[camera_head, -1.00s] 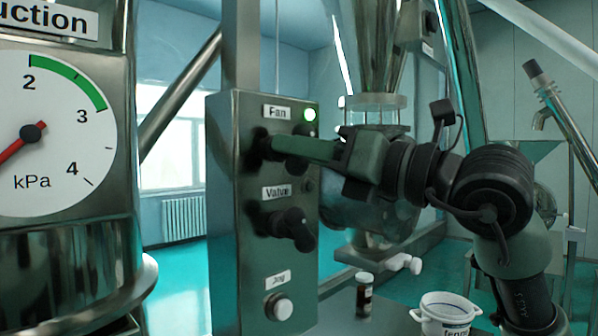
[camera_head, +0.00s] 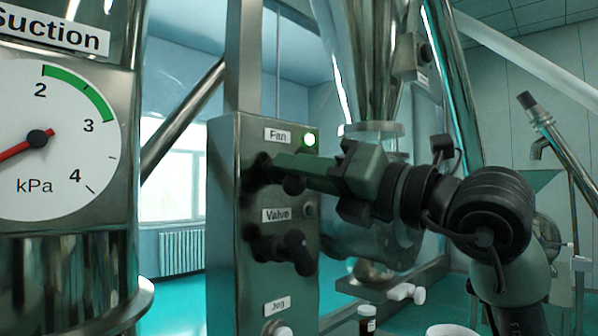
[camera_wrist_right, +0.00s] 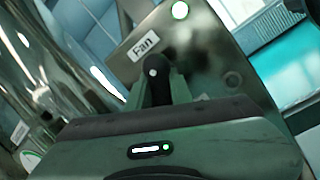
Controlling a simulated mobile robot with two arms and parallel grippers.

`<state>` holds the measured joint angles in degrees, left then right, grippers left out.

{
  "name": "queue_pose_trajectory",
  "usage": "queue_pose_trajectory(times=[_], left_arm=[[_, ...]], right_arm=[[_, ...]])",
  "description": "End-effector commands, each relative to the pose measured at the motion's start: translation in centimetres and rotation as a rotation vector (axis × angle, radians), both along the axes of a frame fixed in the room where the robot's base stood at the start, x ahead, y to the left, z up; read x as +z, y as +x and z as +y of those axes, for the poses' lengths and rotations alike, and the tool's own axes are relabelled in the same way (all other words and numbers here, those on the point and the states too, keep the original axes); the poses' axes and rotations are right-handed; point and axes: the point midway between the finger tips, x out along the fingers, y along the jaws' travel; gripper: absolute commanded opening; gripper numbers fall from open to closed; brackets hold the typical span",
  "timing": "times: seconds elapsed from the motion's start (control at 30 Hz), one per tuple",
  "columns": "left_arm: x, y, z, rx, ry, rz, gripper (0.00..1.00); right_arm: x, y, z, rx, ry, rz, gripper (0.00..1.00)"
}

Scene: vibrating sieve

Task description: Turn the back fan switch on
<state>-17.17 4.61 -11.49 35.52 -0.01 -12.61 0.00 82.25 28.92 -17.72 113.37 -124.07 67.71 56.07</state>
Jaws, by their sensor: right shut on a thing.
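The fan switch is a dark knob under the "Fan" label on the metal control panel (camera_head: 228,225). In the head view its handle end (camera_head: 293,186) shows below my right gripper (camera_head: 275,166), which reaches in from the right with its fingers at the knob. In the right wrist view the fan knob (camera_wrist_right: 157,85) stands between the panel and the gripper body, and the gripper is shut on it. My left gripper is not in view.
The valve knob (camera_head: 290,250) sits just below on the same panel, and the Jog button (camera_head: 281,331) is at the bottom. A suction gauge (camera_head: 50,140) stands at the left. A dark bottle (camera_head: 367,318) is below right.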

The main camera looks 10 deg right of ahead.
Motion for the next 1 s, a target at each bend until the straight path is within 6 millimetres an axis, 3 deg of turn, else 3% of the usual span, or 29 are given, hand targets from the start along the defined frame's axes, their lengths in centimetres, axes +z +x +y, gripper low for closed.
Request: queue_pose_trajectory(times=[0.03, 0.1, 0.47, 0.8, 1.0], left_arm=[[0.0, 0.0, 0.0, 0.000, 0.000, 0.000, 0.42], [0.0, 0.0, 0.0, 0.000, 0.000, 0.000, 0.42], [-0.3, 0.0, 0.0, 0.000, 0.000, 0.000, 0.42], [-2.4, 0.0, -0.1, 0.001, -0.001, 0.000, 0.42], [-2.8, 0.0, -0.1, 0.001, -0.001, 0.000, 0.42]], right_arm=[[0.2, 0.0, -0.1, -0.001, 0.005, -0.001, 0.29], [0.1, 0.0, -0.1, 0.000, 0.004, -0.001, 0.42], [-0.1, -0.3, -0.3, 0.000, 0.001, -0.002, 0.42], [-1.3, -4.3, -3.8, -0.003, 0.002, -0.004, 0.42], [-1.5, -5.7, -4.9, -0.001, 0.002, -0.002, 0.42]])
